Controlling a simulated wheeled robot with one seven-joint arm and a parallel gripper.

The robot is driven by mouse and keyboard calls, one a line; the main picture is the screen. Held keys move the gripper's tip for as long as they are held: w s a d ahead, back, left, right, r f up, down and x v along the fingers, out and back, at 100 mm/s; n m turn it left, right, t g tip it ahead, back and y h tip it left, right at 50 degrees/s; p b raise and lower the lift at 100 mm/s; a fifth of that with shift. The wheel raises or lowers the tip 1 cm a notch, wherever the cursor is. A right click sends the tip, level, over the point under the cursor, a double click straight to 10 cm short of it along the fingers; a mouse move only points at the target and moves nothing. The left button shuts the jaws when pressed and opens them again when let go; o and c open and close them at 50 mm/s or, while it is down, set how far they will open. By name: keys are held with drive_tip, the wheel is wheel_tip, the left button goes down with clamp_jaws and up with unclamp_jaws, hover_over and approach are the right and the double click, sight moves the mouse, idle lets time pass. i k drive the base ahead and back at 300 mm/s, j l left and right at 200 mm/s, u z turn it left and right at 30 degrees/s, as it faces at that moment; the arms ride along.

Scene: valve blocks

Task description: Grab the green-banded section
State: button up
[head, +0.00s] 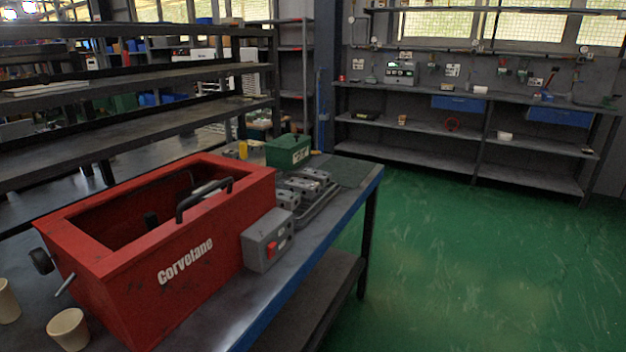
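Several grey valve blocks with dark round holes (308,181) sit in a row on the workbench, to the right of the red tank, by a dark rail or tray. I cannot make out a green band on any of them at this size. Their far and left sides are partly hidden by the tank and its handle. My gripper is not in view.
A red open-topped tank marked Corvolane (190,262) with a grey switch box (268,240) fills the bench's near part. A green case (288,151) and a yellow item (243,150) stand behind the blocks. Two beige cups (68,329) are at lower left. Green floor (480,260) is clear.

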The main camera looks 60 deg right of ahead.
sight(286, 200)
drive_tip(key=i+l+z, duration=0.15)
drive_tip(key=l+z, duration=0.25)
drive_tip(key=i+l+z, duration=0.2)
drive_tip(key=z, duration=0.15)
drive_tip(key=i+l+z, duration=0.25)
drive_tip(key=l+z, duration=0.15)
